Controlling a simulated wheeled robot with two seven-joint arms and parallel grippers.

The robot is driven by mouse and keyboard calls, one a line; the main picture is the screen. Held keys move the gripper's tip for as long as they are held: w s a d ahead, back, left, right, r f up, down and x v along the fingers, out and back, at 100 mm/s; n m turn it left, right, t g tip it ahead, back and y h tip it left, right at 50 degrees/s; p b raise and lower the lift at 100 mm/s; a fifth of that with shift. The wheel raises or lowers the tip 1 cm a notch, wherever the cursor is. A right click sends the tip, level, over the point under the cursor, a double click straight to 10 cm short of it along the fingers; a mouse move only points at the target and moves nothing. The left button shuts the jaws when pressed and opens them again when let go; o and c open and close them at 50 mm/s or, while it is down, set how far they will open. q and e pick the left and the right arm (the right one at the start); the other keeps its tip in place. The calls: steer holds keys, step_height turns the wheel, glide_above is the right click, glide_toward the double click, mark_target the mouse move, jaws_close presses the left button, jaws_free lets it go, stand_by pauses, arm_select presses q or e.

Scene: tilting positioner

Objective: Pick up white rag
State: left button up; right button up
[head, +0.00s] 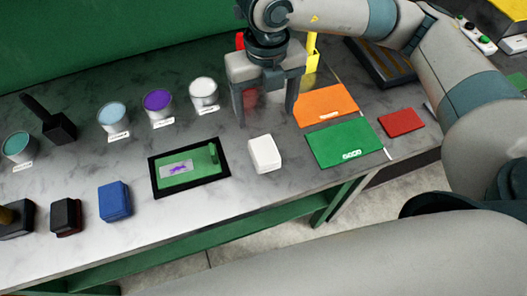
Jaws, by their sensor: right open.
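The white rag (264,154) is a small folded white block lying on the grey marbled bench, between the black-framed green panel and the green mat. My right gripper (266,118) points down behind the rag, above the bench. Its two fingers are apart, and I see no white rag between them. A red thing shows between or behind the fingers, partly hidden. The gripper and the rag look apart. My left gripper is not in view.
A black-framed green panel (190,168) lies left of the rag. A green mat (343,143), an orange mat (325,105) and a red cloth (401,122) lie to the right. A blue block (115,201) sits near the front edge. Labelled cups, including a purple one (159,106), stand behind.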

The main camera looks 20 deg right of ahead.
steer(key=p, duration=0.5)
glide_above(264, 150)
step_height(264, 150, down, 11)
steer(key=shift+d+f, duration=0.15)
steer(key=shift+f, duration=0.5)
steer(key=shift+f+p, duration=0.6)
steer(key=shift+p, duration=0.15)
step_height(264, 150, down, 3)
steer(key=shift+r+p, duration=0.1)
steer(key=shift+p, duration=0.8)
steer(key=shift+f, duration=0.6)
